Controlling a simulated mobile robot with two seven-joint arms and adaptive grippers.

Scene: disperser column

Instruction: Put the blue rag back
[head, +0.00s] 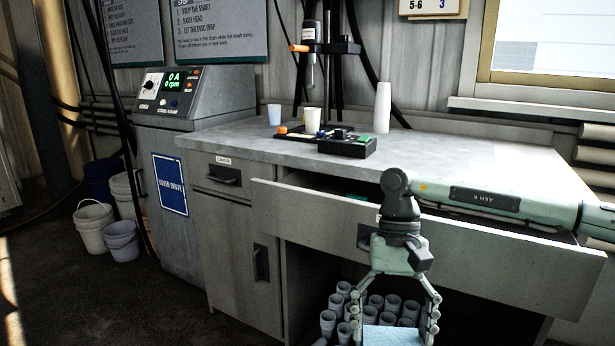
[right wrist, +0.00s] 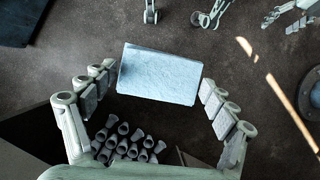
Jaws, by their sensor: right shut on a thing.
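The pale blue rag (head: 390,336) is a flat, folded rectangle at the bottom edge of the head view. My right gripper (head: 393,318) is shut on it, with a finger along each side. In the right wrist view the rag (right wrist: 160,74) sits level between the fingertips of my right gripper (right wrist: 160,85), above the dark floor. The wide drawer (head: 400,222) under the bench top is pulled out. Its inside is mostly hidden, with a little teal showing behind its front. The gripper and rag are in front of and below the drawer front.
Several grey cups (head: 375,303) stand in the open space under the drawer. A control console (head: 170,100) and buckets (head: 93,225) stand at left.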

